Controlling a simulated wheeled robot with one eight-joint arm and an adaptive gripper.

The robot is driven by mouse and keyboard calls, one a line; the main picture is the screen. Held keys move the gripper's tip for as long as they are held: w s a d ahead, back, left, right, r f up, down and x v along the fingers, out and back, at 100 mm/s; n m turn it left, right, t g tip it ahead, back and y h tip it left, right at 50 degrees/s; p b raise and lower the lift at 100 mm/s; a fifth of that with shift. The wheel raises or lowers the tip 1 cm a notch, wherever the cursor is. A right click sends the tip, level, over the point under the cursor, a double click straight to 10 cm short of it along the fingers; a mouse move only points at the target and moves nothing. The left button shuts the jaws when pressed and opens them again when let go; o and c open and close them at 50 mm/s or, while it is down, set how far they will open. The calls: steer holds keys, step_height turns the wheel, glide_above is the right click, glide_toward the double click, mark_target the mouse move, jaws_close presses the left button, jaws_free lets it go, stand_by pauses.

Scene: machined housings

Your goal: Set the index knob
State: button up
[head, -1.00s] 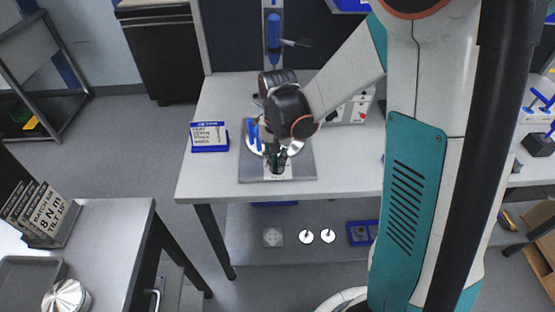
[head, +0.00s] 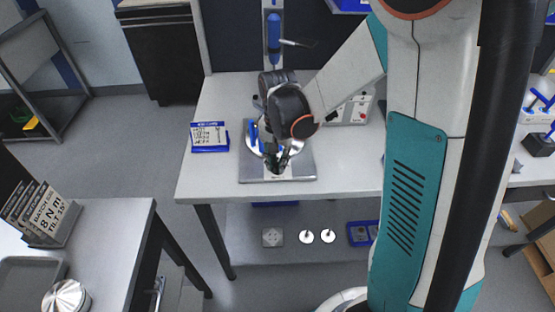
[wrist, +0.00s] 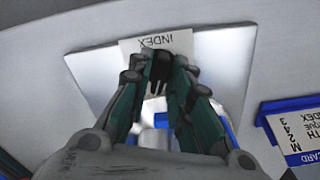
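The black index knob (wrist: 160,67) shows in the wrist view, just below the white INDEX label (wrist: 157,42), which reads upside down. My gripper (wrist: 161,72) has one finger on each side of the knob, with the fingertips closed against it. In the head view my gripper (head: 276,168) is low over the front of the grey metal plate (head: 247,171) on the workbench. The knob is hidden there by the fingers. A blue-edged card (wrist: 293,132) at the right of the wrist view has lines about INDEX and TOOTH, partly cut off.
The card stand (head: 209,137) is left of the plate. Behind my wrist, a round silver part (head: 247,142) with blue pieces sits on the plate. A grey box with a red button (head: 361,116) stands at right. The bench front is clear.

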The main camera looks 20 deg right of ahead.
mark_target(278, 162)
step_height(278, 162, up, 12)
stand_by(0.6)
steer(key=s+r+n+t, duration=0.2)
steer(key=s+n+t, duration=0.1)
steer(key=s, duration=0.4)
steer(key=s+r+n+t, duration=0.3)
steer(key=s+n+t, duration=0.1)
steer(key=s, duration=0.4)
steer(key=shift+s+a+r+n, duration=0.15)
steer(key=shift+a+n, duration=0.1)
steer(key=shift+n, duration=0.35)
stand_by(0.4)
